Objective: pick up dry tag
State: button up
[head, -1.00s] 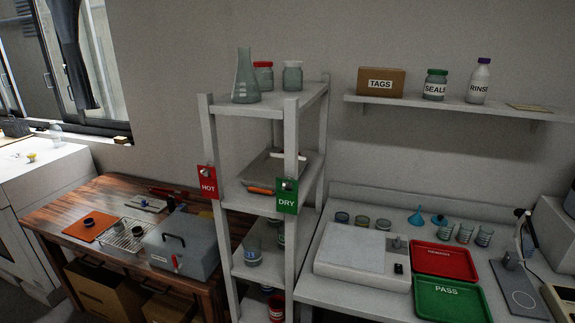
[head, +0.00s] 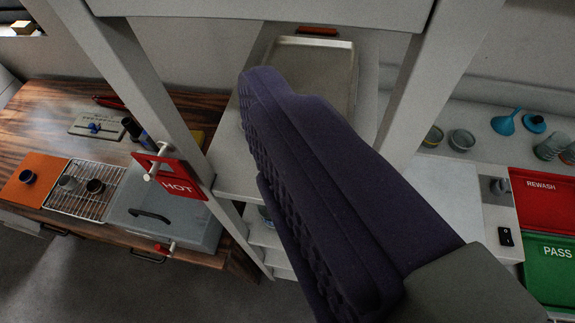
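The green DRY tag is not visible now; the right front post (head: 435,85), where it hung in the earlier view, is partly covered by my gripper. My gripper (head: 262,130) fills the middle of the view, very close to the camera, with dark purple ribbed fingers pointing up and left. The fingers overlap in this view, so the gap between them and anything held there cannot be made out. The red HOT tag (head: 176,187) hangs from a pale peg on the left front post (head: 125,75).
A metal tray (head: 312,62) lies on the rack shelf behind my gripper. A wooden table (head: 50,110) at left holds a wire rack (head: 88,203) and a grey box (head: 125,220). At right are a red REWASH tray (head: 540,185) and a green PASS tray (head: 535,275).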

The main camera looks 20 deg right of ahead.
jog(key=s+d+f+m+g+h+p, duration=0.2)
jog(key=d+f+m+h+p, duration=0.15)
jog(key=d+f, duration=0.45)
jog(key=s+d+f+m+g+h+p, duration=0.15)
jog(key=d+f+h+p, duration=0.3)
jog(key=f, duration=0.75)
jog(key=x, duration=0.2)
jog(key=b+x, duration=0.1)
jog(key=x, duration=0.1)
jog(key=a+x, duration=0.1)
jog(key=x, duration=0.2)
jog(key=shift+w+a+f+b, duration=0.1)
jog(key=shift+w+f+b, duration=0.1)
jog(key=shift+w+b, duration=0.15)
jog(key=shift+r, duration=0.1)
jog(key=c, duration=1)
